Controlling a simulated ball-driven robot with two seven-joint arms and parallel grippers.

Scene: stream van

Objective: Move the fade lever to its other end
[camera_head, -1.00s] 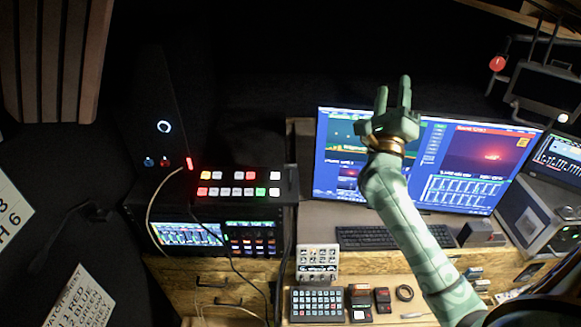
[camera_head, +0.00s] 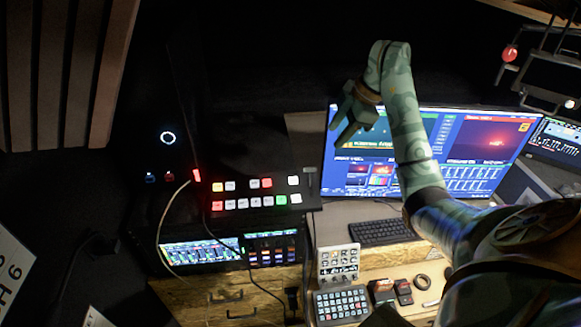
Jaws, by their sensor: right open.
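The switcher (camera_head: 246,217) is a dark panel with two rows of lit buttons in white, red, yellow and green. A small grey lever (camera_head: 311,173) stands up at its right end and looks like the fade lever. My right gripper (camera_head: 341,136) is open and empty, with its fingers pointing down and left. In the picture it is above and right of the lever, apart from it. My left gripper is not in view.
A large monitor (camera_head: 480,150) stands behind my right arm. A keyboard (camera_head: 380,231), a white knob panel (camera_head: 338,262) and a small keypad (camera_head: 342,304) lie right of the switcher. Cables (camera_head: 163,225) hang over its left side.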

